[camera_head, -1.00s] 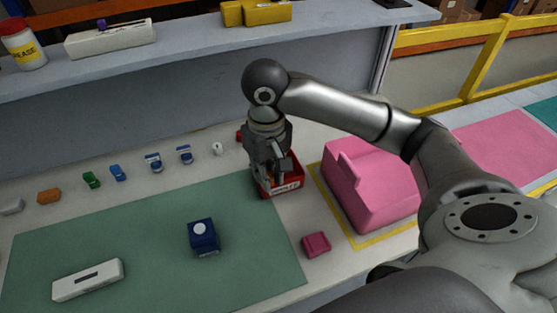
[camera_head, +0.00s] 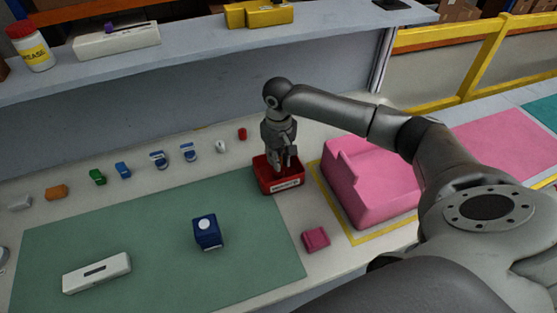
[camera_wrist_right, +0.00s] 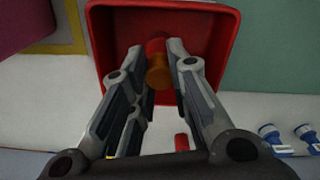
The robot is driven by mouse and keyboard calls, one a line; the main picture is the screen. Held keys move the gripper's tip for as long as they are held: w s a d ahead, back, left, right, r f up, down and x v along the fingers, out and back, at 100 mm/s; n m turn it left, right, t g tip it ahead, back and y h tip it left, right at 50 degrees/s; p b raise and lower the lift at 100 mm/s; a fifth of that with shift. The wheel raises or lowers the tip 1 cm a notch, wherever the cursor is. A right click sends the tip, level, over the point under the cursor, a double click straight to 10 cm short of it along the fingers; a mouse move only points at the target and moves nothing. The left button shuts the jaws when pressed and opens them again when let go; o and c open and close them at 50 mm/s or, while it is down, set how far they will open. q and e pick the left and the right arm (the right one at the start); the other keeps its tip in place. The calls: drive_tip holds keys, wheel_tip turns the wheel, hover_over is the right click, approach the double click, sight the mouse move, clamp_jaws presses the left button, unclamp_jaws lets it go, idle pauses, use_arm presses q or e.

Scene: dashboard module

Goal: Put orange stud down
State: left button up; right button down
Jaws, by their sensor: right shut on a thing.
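The orange stud (camera_wrist_right: 158,72) shows between the fingers of my right gripper (camera_wrist_right: 155,50) in the wrist view, with a reddish part at its far end. The gripper is shut on it. In the head view my right gripper (camera_head: 284,163) points down over the small red bin (camera_head: 279,187), its fingertips at the level of the bin's opening. The stud cannot be made out there. The red bin (camera_wrist_right: 105,62) also lies below the fingers in the wrist view. I cannot tell whether the stud touches the bin's floor. My left gripper is not in view.
A pink block (camera_head: 372,192) stands right of the bin, and a small pink box (camera_head: 316,239) lies in front. A blue box (camera_head: 207,232) and a white device (camera_head: 97,273) are on the green mat (camera_head: 150,240). Several small parts line the back, including a red one (camera_head: 242,134).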

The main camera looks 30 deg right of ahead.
drive_tip(key=shift+f, duration=0.85)
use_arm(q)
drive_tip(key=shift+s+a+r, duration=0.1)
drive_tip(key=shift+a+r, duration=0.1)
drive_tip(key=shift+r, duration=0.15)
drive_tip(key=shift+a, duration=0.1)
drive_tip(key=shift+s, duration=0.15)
use_arm(e)
drive_tip(key=shift+f, duration=0.3)
drive_tip(key=shift+f, duration=0.1)
drive_tip(key=c, duration=1.4)
unclamp_jaws()
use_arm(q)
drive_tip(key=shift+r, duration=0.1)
use_arm(e)
drive_tip(key=shift+o, duration=0.2)
